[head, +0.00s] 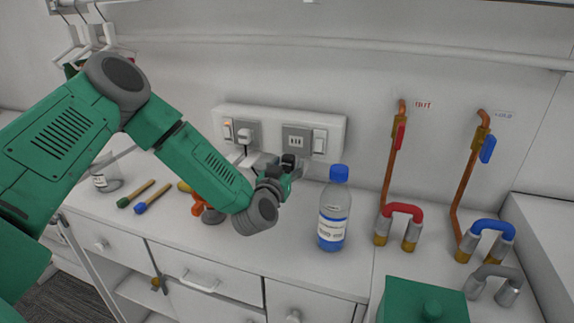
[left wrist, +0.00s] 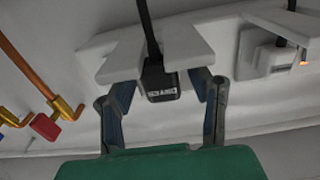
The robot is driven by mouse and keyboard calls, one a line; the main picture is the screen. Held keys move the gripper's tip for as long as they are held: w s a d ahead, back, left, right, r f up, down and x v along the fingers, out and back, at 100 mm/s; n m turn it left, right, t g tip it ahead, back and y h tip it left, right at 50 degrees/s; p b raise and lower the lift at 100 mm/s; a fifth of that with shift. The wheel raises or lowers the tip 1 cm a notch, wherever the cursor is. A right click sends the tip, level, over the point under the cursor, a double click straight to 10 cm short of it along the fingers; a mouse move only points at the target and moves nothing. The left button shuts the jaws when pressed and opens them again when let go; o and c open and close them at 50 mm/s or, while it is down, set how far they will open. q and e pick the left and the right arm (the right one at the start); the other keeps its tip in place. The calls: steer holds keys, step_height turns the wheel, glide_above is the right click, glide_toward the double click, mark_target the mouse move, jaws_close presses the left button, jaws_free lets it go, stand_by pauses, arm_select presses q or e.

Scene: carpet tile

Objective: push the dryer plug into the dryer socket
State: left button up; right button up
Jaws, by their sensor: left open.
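The black plug (left wrist: 162,82) with a small pale label shows in the left wrist view, its cable (left wrist: 148,30) running up the picture through the gap in a white forked holder (left wrist: 185,45). My left gripper (head: 287,168) is open, its two fingers (left wrist: 161,100) on either side of the plug with visible gaps. In the head view the fingers hide most of the plug. The white socket panel (head: 335,122) is on the wall behind and above the gripper. Its right socket (head: 297,139) shows empty slots; its left one holds a white plug (head: 245,136). My right gripper is out of view.
A bottle with a blue cap (head: 335,212) stands just right of the gripper. Copper pipes with red (head: 403,210) and blue (head: 492,227) fittings stand farther right.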

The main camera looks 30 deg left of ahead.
mark_target(286, 157)
arm_select(q)
steer(key=shift+d+r, duration=0.1)
steer(key=shift+d, duration=0.15)
steer(key=c, duration=0.4)
steer(key=shift+d+r, duration=0.1)
steer(key=shift+d, duration=0.1)
jaws_close()
steer(key=shift+a, duration=0.45)
steer(key=shift+a+r+p, duration=0.3)
steer(key=shift+a+p, duration=0.05)
steer(key=shift+p, duration=0.1)
steer(key=shift+d+r+p, duration=0.2)
steer(key=shift+r+p, duration=0.1)
steer(key=shift+r, duration=0.1)
steer(key=shift+d+r+p, duration=0.45)
steer(key=shift+r+p, duration=0.05)
steer(key=shift+r, duration=0.3)
steer(key=shift+a+r, duration=0.1)
steer(key=shift+a, duration=0.05)
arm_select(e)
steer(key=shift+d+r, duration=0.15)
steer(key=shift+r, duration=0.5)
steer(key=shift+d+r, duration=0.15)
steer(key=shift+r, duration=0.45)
arm_select(q)
steer(key=shift+a, duration=0.35)
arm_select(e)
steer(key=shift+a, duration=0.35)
